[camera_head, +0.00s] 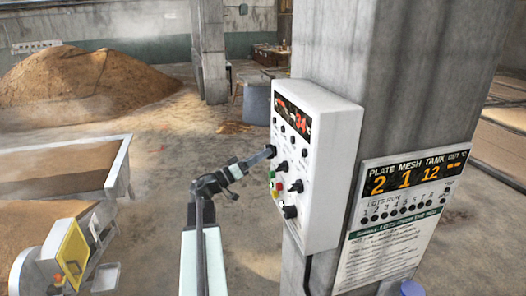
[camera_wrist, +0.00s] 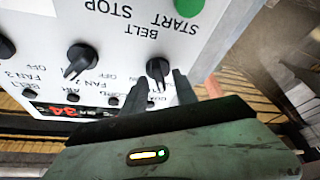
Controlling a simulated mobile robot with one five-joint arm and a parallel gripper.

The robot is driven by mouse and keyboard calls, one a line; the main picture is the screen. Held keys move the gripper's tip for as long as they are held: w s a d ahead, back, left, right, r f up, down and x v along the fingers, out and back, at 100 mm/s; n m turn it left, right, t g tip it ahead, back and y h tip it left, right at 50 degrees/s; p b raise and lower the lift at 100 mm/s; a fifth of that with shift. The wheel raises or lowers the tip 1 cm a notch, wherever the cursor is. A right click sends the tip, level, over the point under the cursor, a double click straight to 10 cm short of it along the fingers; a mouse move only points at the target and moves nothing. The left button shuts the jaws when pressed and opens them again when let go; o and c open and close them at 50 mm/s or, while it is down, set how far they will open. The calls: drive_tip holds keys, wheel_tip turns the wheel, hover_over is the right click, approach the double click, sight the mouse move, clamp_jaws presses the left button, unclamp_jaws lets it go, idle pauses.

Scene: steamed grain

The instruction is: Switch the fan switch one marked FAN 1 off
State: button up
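The control box (camera_head: 335,150) is a white panel on a concrete pillar, with red digits, black knobs and coloured buttons. My gripper (camera_head: 269,152) is at its left edge. In the wrist view the panel appears upside down. My gripper (camera_wrist: 162,82) is open, its two dark fingers apart on either side of the lower part of a black knob (camera_wrist: 158,68). I cannot tell whether they touch it. That knob's label is mostly hidden by the fingers. Another knob (camera_wrist: 80,60) to the left has a FAN label whose number is unclear. FAN 3 is written farther left.
A green START button (camera_wrist: 188,5) and the words STOP and BELT are near the knobs. A lot display board (camera_head: 405,180) hangs on the pillar's right face. A grain bin (camera_head: 122,168) and a machine with a yellow panel (camera_head: 73,255) stand at left. Open floor lies behind.

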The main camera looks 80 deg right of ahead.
clamp_jaws()
drive_tip(key=n+t+p, duration=0.1)
drive_tip(key=n, duration=0.2)
drive_tip(key=shift+h, duration=0.4)
unclamp_jaws()
drive_tip(key=b+v, duration=0.2)
drive_tip(key=v, duration=0.5)
drive_tip(key=shift+w+a, duration=0.3)
drive_tip(key=shift+a, duration=0.05)
